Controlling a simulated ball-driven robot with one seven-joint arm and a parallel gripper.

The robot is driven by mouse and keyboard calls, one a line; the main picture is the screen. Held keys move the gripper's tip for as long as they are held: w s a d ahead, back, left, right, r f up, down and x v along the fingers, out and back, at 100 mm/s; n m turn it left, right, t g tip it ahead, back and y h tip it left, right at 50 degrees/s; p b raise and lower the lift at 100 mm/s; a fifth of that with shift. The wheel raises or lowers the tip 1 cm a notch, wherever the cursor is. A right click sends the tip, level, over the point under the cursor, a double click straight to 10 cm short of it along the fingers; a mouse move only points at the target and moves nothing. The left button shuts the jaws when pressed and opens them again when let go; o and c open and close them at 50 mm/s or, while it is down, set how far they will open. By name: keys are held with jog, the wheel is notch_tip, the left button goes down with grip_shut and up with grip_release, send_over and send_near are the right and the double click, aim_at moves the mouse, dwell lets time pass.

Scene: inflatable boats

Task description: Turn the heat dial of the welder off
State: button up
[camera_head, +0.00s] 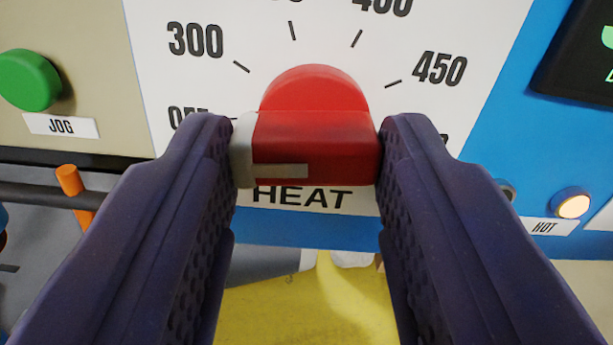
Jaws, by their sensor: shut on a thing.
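The red heat dial (315,88) sits on a white scale plate (250,30) marked with numbers such as 300 and 450, above the word HEAT. Its bar-shaped grip lies level across the picture, with a pale grey end at the left. My gripper (308,150) is shut on this bar, one dark padded finger at each end.
A green JOG button (29,80) is at the left. A lit HOT lamp (573,205) and a dark display (580,55) are at the right. An orange lever (72,185) stands at lower left. Yellow material (300,300) lies below the panel.

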jog(key=shift+n, duration=0.4)
jog(key=o, duration=1.1)
jog(key=shift+c, duration=0.2)
jog(key=s, duration=0.8)
jog(key=shift+w, duration=0.1)
